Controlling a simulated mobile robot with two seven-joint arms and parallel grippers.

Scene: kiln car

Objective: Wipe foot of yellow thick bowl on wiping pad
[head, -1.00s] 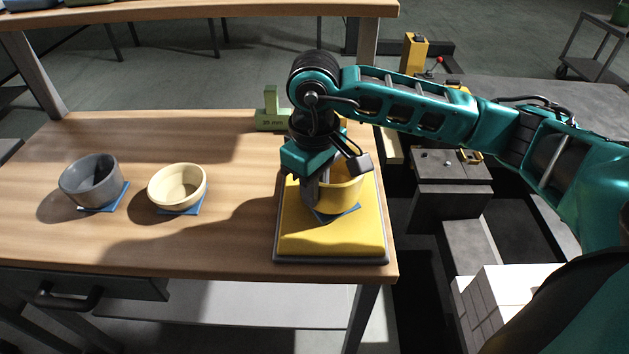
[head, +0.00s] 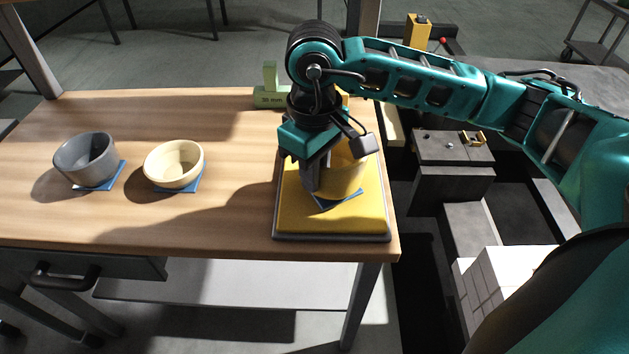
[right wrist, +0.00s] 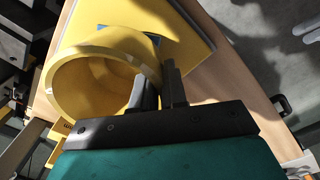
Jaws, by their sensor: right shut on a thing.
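The yellow thick bowl (head: 348,180) is at the yellow wiping pad (head: 300,218), over a blue square piece beneath it. My right gripper (head: 322,188) is shut on the bowl's wall. In the right wrist view the bowl (right wrist: 75,85) shows its open mouth, and the right gripper's fingers (right wrist: 158,92) pinch its rim. The wiping pad (right wrist: 188,28) lies behind it there. My gripper hides part of the bowl in the head view; whether its foot touches the pad I cannot tell. My left gripper is not in view.
A grey bowl (head: 84,158) and a cream bowl (head: 172,163) stand on blue squares at the table's left. A green block marked in mm (head: 268,95) stands behind the pad. White bricks (head: 490,285) lie right of the table. The front middle of the table is clear.

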